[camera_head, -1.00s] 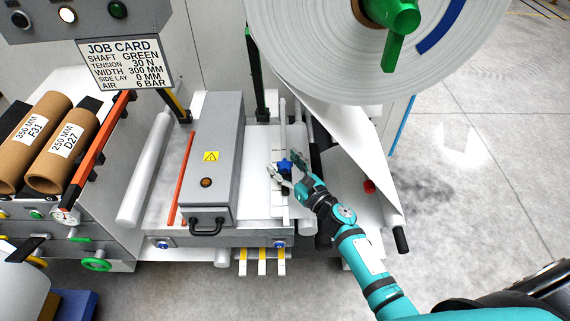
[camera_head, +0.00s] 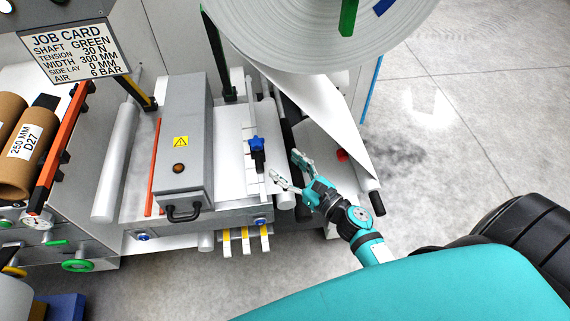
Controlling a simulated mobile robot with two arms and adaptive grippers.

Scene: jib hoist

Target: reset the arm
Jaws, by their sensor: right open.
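My right gripper (camera_head: 285,166) shows at the centre of the head view, at the end of my teal arm (camera_head: 345,218). It is open, with nothing between its fingers. It is just right of and slightly below the blue knob (camera_head: 257,143) on its black block, apart from it. The knob is fixed on the narrow upright rail of the machine bed (camera_head: 233,150). My left gripper is not in view.
A grey box (camera_head: 182,145) with a warning label and black handle stands on the bed. A large white roll (camera_head: 320,30) hangs above, its web running down to the right. Cardboard cores (camera_head: 30,150) lie at left. Open floor (camera_head: 460,130) is at right.

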